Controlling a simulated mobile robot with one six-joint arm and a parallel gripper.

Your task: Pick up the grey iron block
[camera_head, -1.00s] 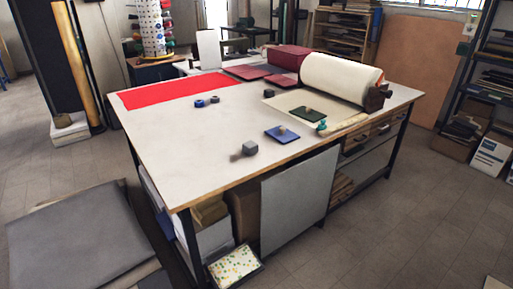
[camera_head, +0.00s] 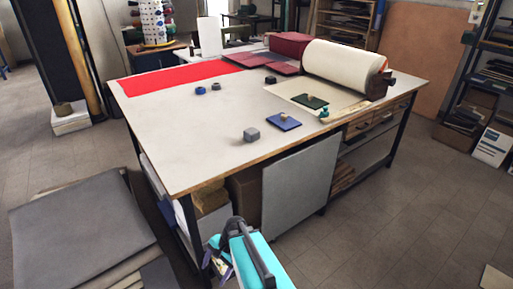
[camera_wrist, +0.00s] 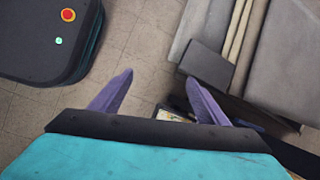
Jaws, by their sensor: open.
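The grey iron block (camera_head: 251,134) is a small grey cube on the white tabletop (camera_head: 180,125), near the table's front edge. My gripper shows at the bottom of the head view, low in front of the table and well below and apart from the block. In the wrist view my gripper (camera_wrist: 158,92) has two purple fingers spread apart with nothing between them. The wrist view looks down at the floor, and the block is not in it.
A blue pad (camera_head: 284,122) with a small knob lies right of the block. A dark green pad (camera_head: 310,102), small dark rings (camera_head: 201,90), a red sheet (camera_head: 175,80) and a large cream roll (camera_head: 343,68) are farther back. Grey boards (camera_head: 85,225) lie left of the table.

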